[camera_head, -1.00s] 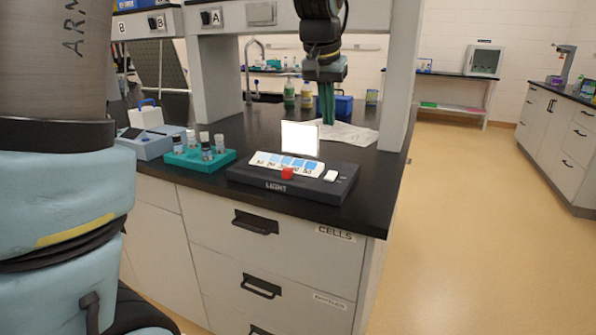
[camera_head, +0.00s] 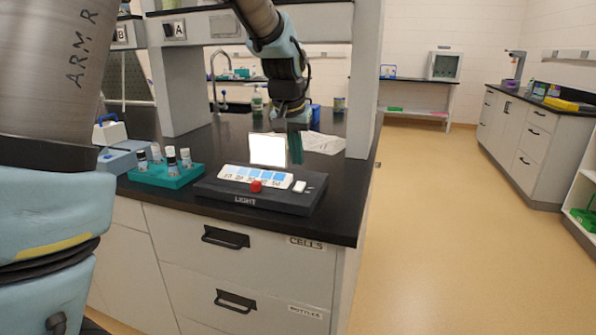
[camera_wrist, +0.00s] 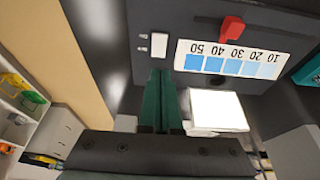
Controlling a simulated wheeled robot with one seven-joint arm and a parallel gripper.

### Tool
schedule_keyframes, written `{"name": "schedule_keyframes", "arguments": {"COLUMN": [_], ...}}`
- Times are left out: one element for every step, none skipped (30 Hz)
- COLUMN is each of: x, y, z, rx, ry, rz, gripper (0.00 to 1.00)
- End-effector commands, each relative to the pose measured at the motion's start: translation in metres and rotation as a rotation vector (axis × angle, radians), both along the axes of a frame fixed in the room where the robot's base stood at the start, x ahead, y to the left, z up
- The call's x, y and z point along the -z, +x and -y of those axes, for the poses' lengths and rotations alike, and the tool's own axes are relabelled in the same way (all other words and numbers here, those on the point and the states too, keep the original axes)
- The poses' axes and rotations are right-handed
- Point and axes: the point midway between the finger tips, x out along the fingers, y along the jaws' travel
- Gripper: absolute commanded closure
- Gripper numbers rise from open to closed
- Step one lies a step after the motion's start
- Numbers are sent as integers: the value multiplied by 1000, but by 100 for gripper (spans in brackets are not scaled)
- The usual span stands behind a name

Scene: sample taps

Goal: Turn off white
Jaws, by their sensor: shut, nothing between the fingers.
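A dark light box (camera_head: 225,194) marked LIGHT lies on the black bench. A white switch (camera_head: 300,186) sits on its right part; it also shows in the wrist view (camera_wrist: 158,44) beside two small marks. A bright white panel (camera_head: 267,149) stands upright at the back of the box. A red knob (camera_head: 256,186) sits at the numbered blue scale strip (camera_head: 240,173). My gripper (camera_head: 296,160) has green fingers, shut and empty, pointing down behind the switch.
A teal rack (camera_head: 150,178) with several small vials stands left of the box, with a pale blue device (camera_head: 118,160) behind it. A white cloth or paper (camera_head: 325,144) lies behind my gripper. The bench's right edge is close; open floor (camera_head: 430,230) lies beyond.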

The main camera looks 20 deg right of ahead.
Motion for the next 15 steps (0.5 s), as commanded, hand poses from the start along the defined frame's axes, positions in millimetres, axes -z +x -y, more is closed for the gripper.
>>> {"name": "schedule_keyframes", "arguments": {"x": [9,15,21,26,31,36,39,42,46,48,50,52,53,54,55], "y": [2,4,5,5,5,5,6,6,7,7,7,7,7,7,8], "z": [2,3,4,4,4,5,5,6,6,6,7,7,7,7,7], "rx": [0,0,0,0,0,0,0,0,0,0,0,0,0,0,0], "ry": [3,4,3,3,3,3,2,2,1,1,0,0,0,0,0], "rz": [-2,-3,-2,-2,-2,-2,-1,-1,-1,-1,0,0,0,0,0], "gripper": [100,100,100,100,100,100,100,100,100,100,100,100,100,100,100]}}
